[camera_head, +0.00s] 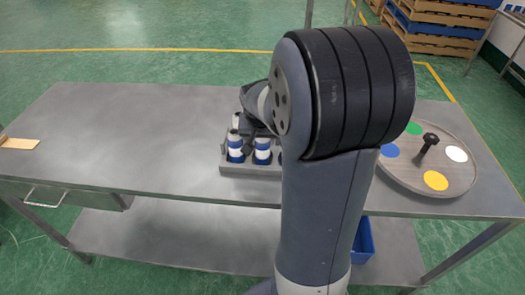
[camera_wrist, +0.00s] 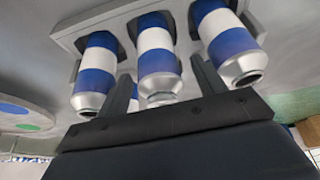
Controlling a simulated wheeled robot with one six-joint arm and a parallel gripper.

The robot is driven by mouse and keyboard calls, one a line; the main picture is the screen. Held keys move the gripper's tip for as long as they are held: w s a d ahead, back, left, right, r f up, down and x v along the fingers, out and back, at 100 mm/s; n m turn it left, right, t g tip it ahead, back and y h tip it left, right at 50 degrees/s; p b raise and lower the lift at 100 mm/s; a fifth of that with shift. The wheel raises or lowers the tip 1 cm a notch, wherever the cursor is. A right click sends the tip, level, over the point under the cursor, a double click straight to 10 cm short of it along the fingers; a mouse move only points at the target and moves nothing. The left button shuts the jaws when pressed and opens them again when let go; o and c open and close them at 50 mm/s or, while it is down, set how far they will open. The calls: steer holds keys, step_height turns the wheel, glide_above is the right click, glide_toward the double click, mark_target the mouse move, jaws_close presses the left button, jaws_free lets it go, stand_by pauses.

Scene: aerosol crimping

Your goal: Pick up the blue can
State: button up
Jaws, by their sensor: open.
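Several blue-and-white cans with silver ends stand in a grey holder on the table. In the head view, one can (camera_head: 262,152) and its neighbour (camera_head: 236,147) show at the left of the holder (camera_head: 250,170); my arm hides the rest. In the wrist view, which looks upside down, a left can (camera_wrist: 96,72), a middle can (camera_wrist: 156,45) and a right can (camera_wrist: 226,38) show in the holder (camera_wrist: 112,22). My gripper (camera_wrist: 162,78) is open, its dark fingers on either side of the middle can. I cannot tell whether they touch it.
A round grey turntable (camera_head: 455,185) with coloured discs and a black knob (camera_head: 428,143) stands at the right of the table. The table's left half (camera_head: 130,130) is mostly clear. A blue bin (camera_head: 364,240) sits on the lower shelf.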

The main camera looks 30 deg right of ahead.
steer(key=shift+w+f, duration=0.1)
steer(key=shift+f, duration=0.15)
steer(key=shift+c, duration=0.4)
jaws_close()
